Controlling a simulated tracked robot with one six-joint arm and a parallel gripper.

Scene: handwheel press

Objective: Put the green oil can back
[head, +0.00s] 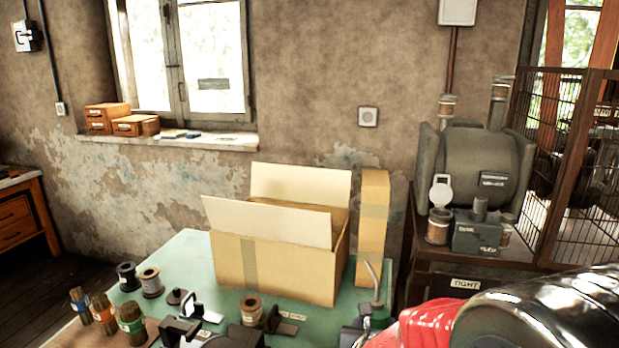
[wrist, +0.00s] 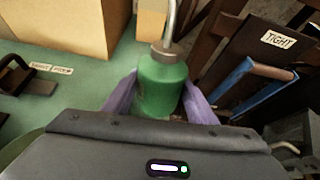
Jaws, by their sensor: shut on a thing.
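The green oil can (wrist: 162,82) is in the middle of the wrist view, with a grey-brown collar and a thin metal spout pointing up. My gripper (wrist: 158,98) is shut on it, with one purple finger on each side of its body. In the head view the can (head: 380,317) shows at the right edge of the green table, mostly behind my arm and cut by its lower parts. The can looks about upright. I cannot tell whether its base touches the table, since the base is hidden.
An open cardboard box (head: 285,265) and a tall narrow carton (head: 373,225) stand behind the can.

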